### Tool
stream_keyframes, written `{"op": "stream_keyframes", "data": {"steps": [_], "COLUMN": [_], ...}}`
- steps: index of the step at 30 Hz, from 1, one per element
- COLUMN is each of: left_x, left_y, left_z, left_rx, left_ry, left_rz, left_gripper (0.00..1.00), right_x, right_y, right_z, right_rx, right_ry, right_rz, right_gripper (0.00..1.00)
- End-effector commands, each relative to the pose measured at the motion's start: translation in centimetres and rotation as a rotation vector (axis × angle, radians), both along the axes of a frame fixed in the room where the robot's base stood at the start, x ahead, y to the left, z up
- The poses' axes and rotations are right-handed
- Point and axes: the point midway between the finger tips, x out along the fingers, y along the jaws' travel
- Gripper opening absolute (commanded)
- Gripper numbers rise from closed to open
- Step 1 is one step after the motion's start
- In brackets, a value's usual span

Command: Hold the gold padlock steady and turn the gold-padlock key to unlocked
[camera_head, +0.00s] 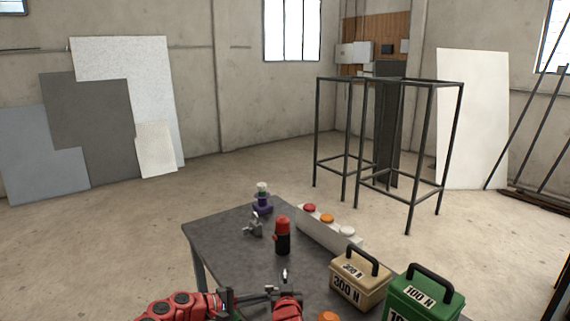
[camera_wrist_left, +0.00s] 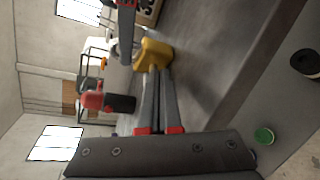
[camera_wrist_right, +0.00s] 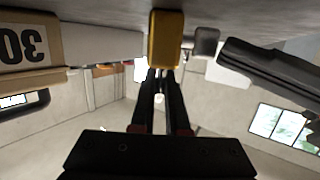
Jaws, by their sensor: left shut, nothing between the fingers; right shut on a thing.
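The gold padlock (camera_wrist_right: 165,40) shows as a gold block at the tips of my right gripper (camera_wrist_right: 160,76), which is shut on it. In the left wrist view the padlock (camera_wrist_left: 153,53) sits above the table, with my right gripper (camera_wrist_left: 128,45) reaching to it from the top. My left gripper (camera_wrist_left: 156,74) is shut and empty, its tips close to the padlock; I cannot tell whether they touch. I cannot make out the padlock there, nor the key in any view.
On the dark table (camera_head: 215,240) stand a red-and-black flask (camera_head: 282,236), a white box with several coloured buttons (camera_head: 330,228), a tan 300 N weight (camera_head: 358,285) and a green 100 N weight (camera_head: 425,298). A small metal part (camera_head: 254,226) and a purple item (camera_head: 262,200) are at the back.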

Motion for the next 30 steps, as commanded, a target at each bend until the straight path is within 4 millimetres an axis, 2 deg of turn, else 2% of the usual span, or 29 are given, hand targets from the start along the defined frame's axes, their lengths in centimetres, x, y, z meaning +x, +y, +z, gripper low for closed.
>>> {"op": "stream_keyframes", "data": {"steps": [2, 16, 26, 30], "left_x": [-0.1, -0.3, -0.4, 0.0], "left_y": [0.3, 5.6, 6.0, 6.3], "left_z": [0.0, 0.0, -0.1, 0.5], "left_rx": [0.0, -0.001, -0.001, 0.004], "left_ry": [0.0, 0.003, 0.002, 0.003], "left_rz": [0.002, -0.001, -0.001, -0.001], "left_gripper": [0.0, 0.0, 0.0, 0.0], "right_x": [0.0, 0.0, 0.0, 0.0], "right_y": [0.0, 0.0, 0.0, 0.0], "right_z": [0.0, 0.0, 0.0, 0.0], "right_rx": [0.0, 0.0, 0.0, 0.0], "right_ry": [0.001, 0.001, 0.0, 0.001], "right_rz": [0.0, 0.0, 0.0, 0.0], "right_gripper": [0.0, 0.0, 0.0, 0.0]}}
